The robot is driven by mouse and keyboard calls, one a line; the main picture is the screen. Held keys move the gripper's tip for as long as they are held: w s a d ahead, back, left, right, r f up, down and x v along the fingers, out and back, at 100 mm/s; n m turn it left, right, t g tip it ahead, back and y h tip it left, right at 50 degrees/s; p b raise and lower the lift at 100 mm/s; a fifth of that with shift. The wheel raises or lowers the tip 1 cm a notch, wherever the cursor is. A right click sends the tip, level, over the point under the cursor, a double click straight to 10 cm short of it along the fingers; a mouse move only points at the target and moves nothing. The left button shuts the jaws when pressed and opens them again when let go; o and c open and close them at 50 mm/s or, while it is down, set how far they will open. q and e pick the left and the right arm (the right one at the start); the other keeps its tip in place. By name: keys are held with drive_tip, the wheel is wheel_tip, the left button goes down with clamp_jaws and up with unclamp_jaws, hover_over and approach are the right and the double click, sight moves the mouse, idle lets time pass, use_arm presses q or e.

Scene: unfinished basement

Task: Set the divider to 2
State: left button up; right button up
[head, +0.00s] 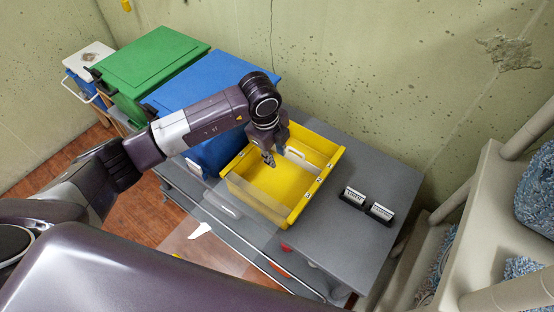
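A yellow bin (297,217) with a clear front panel stands on a grey cart top. A pale divider (302,159) stands across the bin towards its back end. Several small round marks (320,179) run along the bin's right rim; their numbers are too small to read. My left gripper (271,160) points down over the back left part of the bin, close to the divider's left end. Its fingers are small and partly hidden by the wrist, so I cannot tell whether they touch the divider. My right gripper is not in view.
Two small black holders with white labels (354,196) stand on the grey cart top (335,240) to the right. Blue (215,90) and green (150,62) lidded bins stand at the back left. A beige shelf rack (490,200) with blue rolls borders the right side.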

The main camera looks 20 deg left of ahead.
use_arm(q)
wheel_tip(320, 180, up, 7)
drive_tip(key=s, duration=0.1)
drive_tip(key=shift+s+a+r, duration=0.15)
drive_tip(key=shift+s+a, duration=0.05)
drive_tip(key=shift+a, duration=0.1)
